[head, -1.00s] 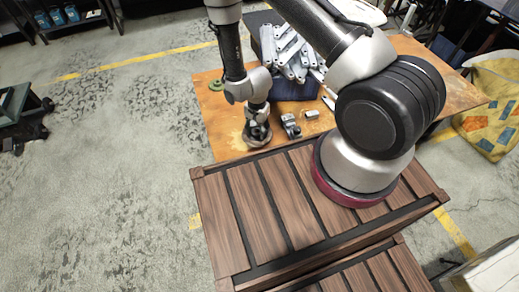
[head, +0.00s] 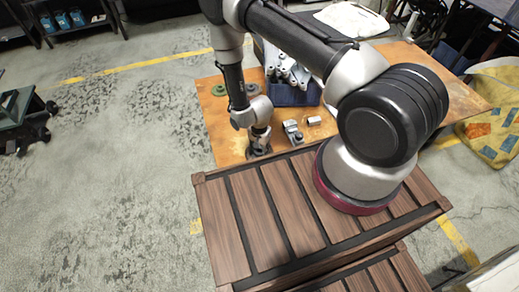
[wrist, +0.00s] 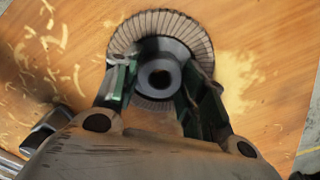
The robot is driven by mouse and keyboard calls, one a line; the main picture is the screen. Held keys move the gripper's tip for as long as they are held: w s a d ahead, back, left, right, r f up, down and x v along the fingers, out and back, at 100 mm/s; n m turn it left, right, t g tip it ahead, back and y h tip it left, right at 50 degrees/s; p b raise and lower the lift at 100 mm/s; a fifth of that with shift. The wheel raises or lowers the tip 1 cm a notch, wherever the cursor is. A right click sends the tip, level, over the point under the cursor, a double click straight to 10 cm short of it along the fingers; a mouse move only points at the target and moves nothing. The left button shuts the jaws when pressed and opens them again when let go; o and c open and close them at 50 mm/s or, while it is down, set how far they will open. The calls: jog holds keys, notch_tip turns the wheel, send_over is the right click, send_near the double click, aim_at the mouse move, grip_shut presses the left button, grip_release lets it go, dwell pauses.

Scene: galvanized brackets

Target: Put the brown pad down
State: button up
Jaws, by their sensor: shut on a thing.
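The brown pad (wrist: 160,29) is a round disc with a ribbed, grey-brown rim and a dark hub. It fills the top middle of the wrist view. My gripper (wrist: 160,82) is shut on the pad's hub, with a green-edged finger on each side. In the head view, my gripper (head: 258,142) is low over the near left part of the wooden table (head: 228,128), close to the crate. The pad is mostly hidden there. I cannot tell whether the pad touches the tabletop.
A slatted brown crate (head: 290,210) stands in front of the table. Small metal parts (head: 293,131) lie right of my gripper. A green disc (head: 220,90) lies at the table's left. A blue bin (head: 292,95) holds galvanized brackets (head: 288,68). Light scraps litter the tabletop.

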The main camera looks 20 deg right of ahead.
jog(key=o, duration=1.1)
jog(key=shift+c, duration=0.2)
jog(key=w+d+r+n+t, duration=0.15)
jog(key=d+r, duration=0.25)
jog(key=r, duration=1.9)
jog(key=w+d+r+n+t, duration=0.1)
jog(key=d+r+n, duration=0.2)
jog(key=r, duration=2)
jog(key=s+d+r+n+t, duration=0.1)
jog(key=s+d+r, duration=0.3)
jog(key=s+r, duration=0.5)
jog(key=s+d+r+n, duration=0.3)
jog(key=s+r, duration=0.5)
jog(key=s, duration=0.4)
jog(key=shift+s+d+r+t, duration=0.35)
jog(key=shift+d, duration=0.1)
